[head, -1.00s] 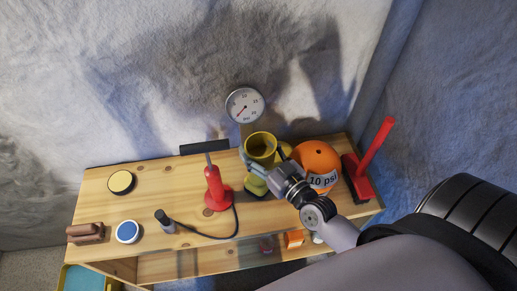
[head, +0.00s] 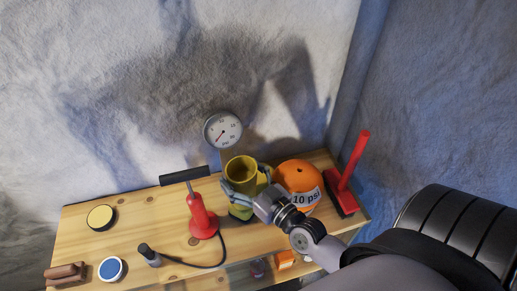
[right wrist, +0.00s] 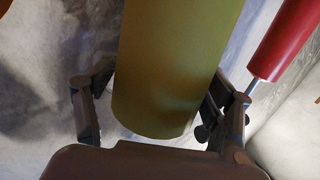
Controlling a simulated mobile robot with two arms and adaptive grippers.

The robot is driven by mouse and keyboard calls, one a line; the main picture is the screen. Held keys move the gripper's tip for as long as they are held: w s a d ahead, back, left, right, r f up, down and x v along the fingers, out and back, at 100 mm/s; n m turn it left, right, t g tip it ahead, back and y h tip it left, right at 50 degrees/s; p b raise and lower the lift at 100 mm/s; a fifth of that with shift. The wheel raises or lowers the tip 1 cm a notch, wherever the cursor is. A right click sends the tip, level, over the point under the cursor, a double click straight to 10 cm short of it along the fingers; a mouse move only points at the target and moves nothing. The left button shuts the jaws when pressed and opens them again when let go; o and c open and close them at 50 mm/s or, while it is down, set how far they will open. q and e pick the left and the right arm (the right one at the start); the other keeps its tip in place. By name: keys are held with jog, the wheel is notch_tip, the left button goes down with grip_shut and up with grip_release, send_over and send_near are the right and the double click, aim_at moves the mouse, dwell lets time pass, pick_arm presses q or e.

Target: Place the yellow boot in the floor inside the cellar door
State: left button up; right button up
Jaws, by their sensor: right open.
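The yellow boot (head: 241,165) stands upright on the wooden bench top, its round opening facing up, between the red pump and the orange ball. My right gripper (head: 246,184) is at the boot's shaft with one finger on each side. In the right wrist view the boot's shaft (right wrist: 175,70) fills the middle between the two spread fingers (right wrist: 150,108). Gaps show beside the shaft, so the jaws are open around it. The boot's foot is partly hidden by my gripper. My left gripper is not in view. No cellar door shows.
A red pump (head: 201,216) stands close left of the boot. An orange ball (head: 297,177) and a red brush-like tool (head: 343,190) are close right. A gauge (head: 222,130) is behind. Tins and a brown brush (head: 65,273) are at left. Bare wood lies at centre left.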

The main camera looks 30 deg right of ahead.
aim_at(251, 187)
jog(key=s, duration=0.3)
jog(key=s+d+b, duration=0.1)
jog(key=s, duration=0.6)
jog(key=shift+s+d+b, duration=0.3)
jog(key=shift+o, duration=0.5)
jog(key=s+d+f, duration=0.1)
jog(key=s, duration=0.4)
jog(key=shift+s, duration=0.4)
jog(key=w, duration=0.4)
jog(key=w+a+p, duration=0.1)
jog(key=w, duration=0.3)
jog(key=w+a+p, duration=0.1)
jog(key=w, duration=0.3)
jog(key=shift+f, duration=0.1)
jog(key=shift+w+a+p, duration=0.2)
jog(key=shift+w+p, duration=0.25)
jog(key=shift+w, duration=0.85)
jog(key=shift+w+a+p, duration=0.15)
jog(key=shift+w+p, duration=0.25)
jog(key=shift+w, duration=0.85)
jog(key=shift+r, duration=0.2)
jog(key=shift+c, duration=0.2)
grip_shut()
jog(key=shift+r, duration=0.15)
